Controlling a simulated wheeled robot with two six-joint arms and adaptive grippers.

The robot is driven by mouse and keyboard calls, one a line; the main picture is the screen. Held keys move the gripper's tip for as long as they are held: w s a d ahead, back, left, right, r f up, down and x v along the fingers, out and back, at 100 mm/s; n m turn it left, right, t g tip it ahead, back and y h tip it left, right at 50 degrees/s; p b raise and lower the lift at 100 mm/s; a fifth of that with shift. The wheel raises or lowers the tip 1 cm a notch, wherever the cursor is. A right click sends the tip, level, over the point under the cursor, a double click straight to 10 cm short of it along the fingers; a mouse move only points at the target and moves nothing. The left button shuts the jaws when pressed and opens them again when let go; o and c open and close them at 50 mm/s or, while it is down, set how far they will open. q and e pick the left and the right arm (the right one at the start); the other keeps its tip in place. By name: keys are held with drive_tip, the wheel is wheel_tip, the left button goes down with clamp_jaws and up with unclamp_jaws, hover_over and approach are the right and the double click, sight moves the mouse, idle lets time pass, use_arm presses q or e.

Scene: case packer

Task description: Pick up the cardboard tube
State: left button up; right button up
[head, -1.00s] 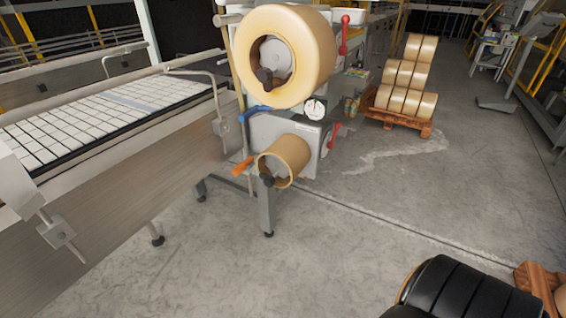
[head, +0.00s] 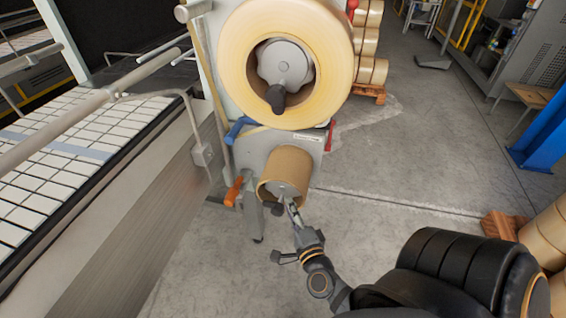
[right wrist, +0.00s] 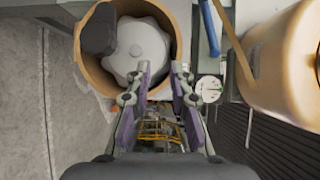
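The cardboard tube (head: 291,160) is a short brown hollow cylinder on the lower hub of the machine, its open end facing me. A grey knob and dark handle sit inside it. In the right wrist view the tube (right wrist: 176,17) shows as a brown ring around the pale knob. My right gripper (head: 290,203) is at the lower right of the tube's open end. In the right wrist view its fingers (right wrist: 162,72) are apart, with the tube's rim close to their tips; I cannot tell whether they touch. My left gripper is not in view.
A large tan tape roll (head: 328,50) sits on the upper hub, directly above the tube. An orange handle (head: 233,191) is left of the tube. A conveyor with a metal side wall (head: 130,235) runs along the left. The floor (head: 400,180) on the right is open.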

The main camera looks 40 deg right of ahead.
sight(283, 176)
drive_tip(key=shift+m+h, duration=0.4)
drive_tip(key=shift+m, duration=0.2)
drive_tip(key=w+d+r+p, duration=0.1)
drive_tip(key=w, duration=0.2)
drive_tip(key=w+d+r+p, duration=0.1)
drive_tip(key=w, duration=0.2)
drive_tip(key=w+d+r+p, duration=0.1)
drive_tip(key=w+d, duration=0.1)
drive_tip(key=w, duration=0.1)
drive_tip(key=shift+w+f, duration=0.15)
drive_tip(key=shift+w, duration=0.2)
drive_tip(key=shift+s, duration=0.15)
drive_tip(key=shift+c, duration=0.7)
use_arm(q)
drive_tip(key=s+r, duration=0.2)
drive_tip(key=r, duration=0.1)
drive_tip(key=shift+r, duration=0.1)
use_arm(e)
clamp_jaws()
